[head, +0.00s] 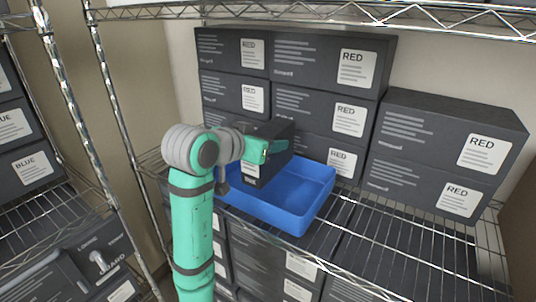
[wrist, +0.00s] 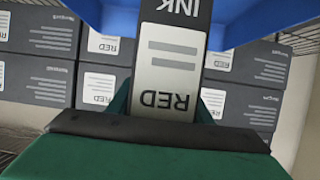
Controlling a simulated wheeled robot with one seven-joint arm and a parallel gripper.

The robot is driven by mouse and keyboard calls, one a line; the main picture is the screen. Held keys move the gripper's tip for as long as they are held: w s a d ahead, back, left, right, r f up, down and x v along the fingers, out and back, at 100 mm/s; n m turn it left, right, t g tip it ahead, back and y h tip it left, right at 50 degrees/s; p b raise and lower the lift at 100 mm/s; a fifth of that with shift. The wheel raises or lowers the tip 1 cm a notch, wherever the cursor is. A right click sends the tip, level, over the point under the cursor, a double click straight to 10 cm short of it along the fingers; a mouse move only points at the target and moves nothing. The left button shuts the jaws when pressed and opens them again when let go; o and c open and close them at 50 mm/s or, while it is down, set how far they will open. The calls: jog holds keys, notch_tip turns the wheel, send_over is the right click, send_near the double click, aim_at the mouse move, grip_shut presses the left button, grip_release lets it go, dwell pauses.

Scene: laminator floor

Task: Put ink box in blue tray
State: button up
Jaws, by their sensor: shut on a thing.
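The ink box is dark grey with a white label reading "RED" and the word "INK" in the wrist view (wrist: 175,52). In the head view the ink box (head: 272,130) is partly hidden by my gripper. My gripper (head: 264,150) is shut on it, and its green fingers also show on both sides of the box in the wrist view (wrist: 160,105). The blue tray (head: 312,205) sits on the wire shelf. The ink box is at the tray's left rear side, at or above its rim; I cannot tell whether it touches the tray.
Stacked dark boxes labelled RED (head: 345,118) stand behind the tray. More RED boxes (head: 445,150) stand to its right. A wire shelf (head: 400,250) has bare room right of the tray. A metal post (head: 112,110) stands left of my arm, and another shelf hangs above.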

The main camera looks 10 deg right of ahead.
jog(key=shift+w+d+f, duration=0.15)
jog(key=shift+d+f, duration=0.25)
jog(key=shift+d, duration=0.1)
jog(key=shift+w+a+f, duration=0.15)
jog(key=shift+f, duration=1.45)
jog(key=shift+f, duration=0.6)
jog(key=o, duration=1.5)
jog(key=shift+c, duration=0.2)
jog(key=shift+r, duration=0.55)
jog(key=v, duration=1.2)
